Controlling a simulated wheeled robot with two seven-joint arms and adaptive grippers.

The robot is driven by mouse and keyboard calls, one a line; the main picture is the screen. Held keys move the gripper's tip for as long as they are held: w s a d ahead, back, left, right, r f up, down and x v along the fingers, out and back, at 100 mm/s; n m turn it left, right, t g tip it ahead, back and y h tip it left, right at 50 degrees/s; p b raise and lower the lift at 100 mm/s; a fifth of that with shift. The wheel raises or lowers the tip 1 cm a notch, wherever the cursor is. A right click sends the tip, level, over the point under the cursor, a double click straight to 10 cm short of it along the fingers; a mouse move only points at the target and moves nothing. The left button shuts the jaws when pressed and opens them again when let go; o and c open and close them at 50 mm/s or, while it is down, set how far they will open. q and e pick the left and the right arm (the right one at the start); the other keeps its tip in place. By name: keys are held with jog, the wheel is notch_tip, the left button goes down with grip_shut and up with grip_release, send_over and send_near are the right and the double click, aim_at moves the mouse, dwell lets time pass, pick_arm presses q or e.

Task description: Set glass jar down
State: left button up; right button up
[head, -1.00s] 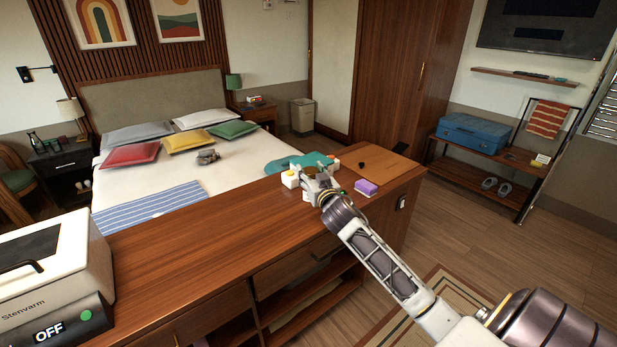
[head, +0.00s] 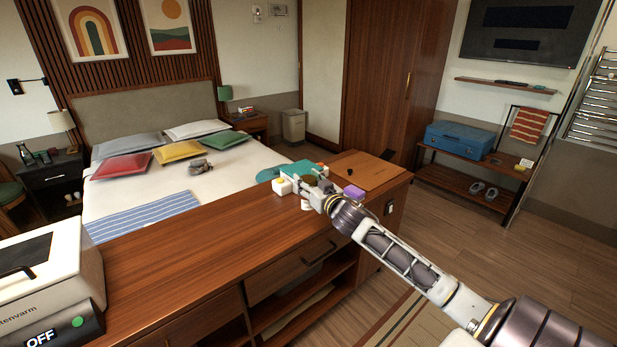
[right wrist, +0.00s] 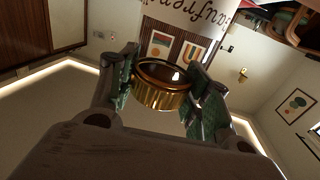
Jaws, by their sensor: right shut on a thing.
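My right gripper (head: 308,190) is over the right part of the wooden counter (head: 185,250), just right of a white block with a yellow top. In the right wrist view its two green-padded fingers (right wrist: 165,88) are shut on the sides of a round gold band with a dark, glassy top, which I take to be the glass jar (right wrist: 160,96). In the head view the gripper mostly hides the jar. A small pale and reddish shape shows just below the fingers; I cannot tell if it is part of the jar. My left gripper is out of view.
A white block (head: 282,186), a teal cloth (head: 300,168), a purple sponge (head: 353,193) and a wooden board (head: 372,170) with a dark knob crowd the counter's right end. A white appliance (head: 48,262) stands at the left. The counter between is clear.

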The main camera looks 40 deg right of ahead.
jog(key=s+a+f+n+y, duration=0.1)
jog(key=a+f+y, duration=0.1)
jog(key=f, duration=0.2)
jog(key=s+a+f+n+y, duration=0.1)
jog(key=s+a+f+y, duration=0.1)
jog(key=f, duration=0.2)
jog(key=s+a+f+n+y, duration=0.2)
jog(key=f, duration=0.1)
jog(key=shift+a+f+g, duration=0.1)
jog(key=shift+f+g, duration=0.2)
jog(key=shift+f, duration=0.1)
jog(key=s+a+f+n+g+y, duration=0.1)
jog(key=s+a+f+n+y, duration=0.15)
jog(key=s+a+f, duration=0.65)
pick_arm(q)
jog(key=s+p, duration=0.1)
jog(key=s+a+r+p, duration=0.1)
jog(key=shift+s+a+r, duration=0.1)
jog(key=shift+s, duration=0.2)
pick_arm(e)
jog(key=a+m+h, duration=0.1)
jog(key=a+h, duration=0.1)
jog(key=a+m+t+h, duration=0.1)
jog(key=a+m+h, duration=0.1)
jog(key=s+a+m+h, duration=0.1)
jog(key=a+m+h, duration=0.1)
jog(key=h, duration=0.1)
jog(key=shift+a+r+m+t, duration=0.25)
jog(key=shift+a+r+t, duration=0.05)
jog(key=shift+a+r, duration=0.05)
